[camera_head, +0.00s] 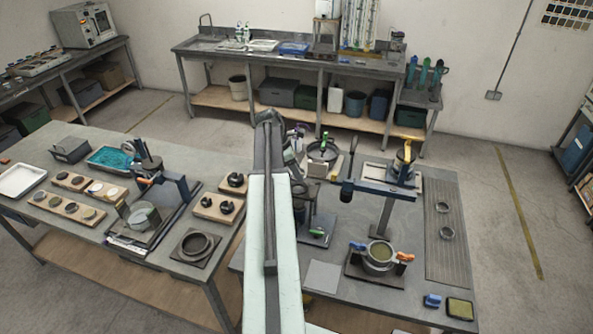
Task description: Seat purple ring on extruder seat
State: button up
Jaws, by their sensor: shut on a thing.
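My arm reaches up the middle of the view and bends down at its far end. My gripper (297,150) is small and partly hidden beside the arm, over the right bench. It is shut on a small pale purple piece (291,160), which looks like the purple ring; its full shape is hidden. I cannot tell for sure which fixture is the extruder seat. A round metal holder (378,264) with an olive disc inside and blue and orange clamps stands on the right bench. A lever frame with a blue arm (385,190) stands behind it.
The left bench holds a dark round ring fixture (195,246), trays and wooden blocks. A grey plate area (322,276) is bare.

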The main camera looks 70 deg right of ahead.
jog(key=shift+f+b, duration=2.05)
jog(key=shift+f, duration=0.45)
jog(key=shift+f+b, duration=0.4)
jog(key=shift+s+a+f+b, duration=0.1)
jog(key=shift+a+f+b, duration=0.25)
jog(key=shift+a+b, duration=0.15)
jog(key=o, duration=1.5)
jog(key=shift+d+r+p, duration=0.1)
jog(key=shift+r+p, duration=0.45)
jog(key=shift+p, duration=0.15)
jog(key=p+v, duration=0.6)
jog(key=v, duration=0.1)
jog(key=shift+w+r+p, duration=0.2)
jog(key=shift+w+p, duration=0.05)
jog(key=shift+p, duration=0.05)
jog(key=shift+d, duration=0.1)
